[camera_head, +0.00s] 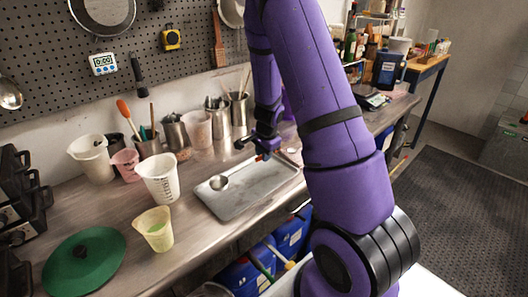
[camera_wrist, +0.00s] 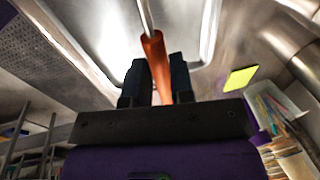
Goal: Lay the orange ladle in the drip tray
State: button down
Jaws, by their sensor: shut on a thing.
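The orange ladle has a metal bowl (camera_head: 218,182) and an orange handle (camera_wrist: 157,62). My gripper (camera_head: 263,154) is shut on that handle, which stands between its two dark fingers (camera_wrist: 157,80) in the wrist view. The drip tray (camera_head: 236,204) is a shallow grey metal tray on the bench. The ladle's bowl shows over the tray's left part, with the handle running right and back to my gripper. I cannot tell whether the bowl touches the tray. The tray (camera_wrist: 92,32) also shows beyond the fingers in the wrist view.
Metal canisters and pale cups (camera_head: 197,130) stand behind the tray along the wall. A white measuring jug (camera_head: 160,178), a yellowish cup (camera_head: 155,230) and a green lid (camera_head: 84,262) are to the left. The tray's right part is bare.

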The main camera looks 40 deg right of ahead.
jog(key=shift+s+x, duration=0.2)
jog(key=shift+x, duration=0.75)
jog(key=shift+s+x, duration=0.2)
jog(key=shift+x, duration=0.75)
jog(key=shift+a+f, duration=0.1)
jog(key=c, duration=0.9)
grip_release()
jog(key=v, duration=1)
jog(key=shift+r, duration=0.4)
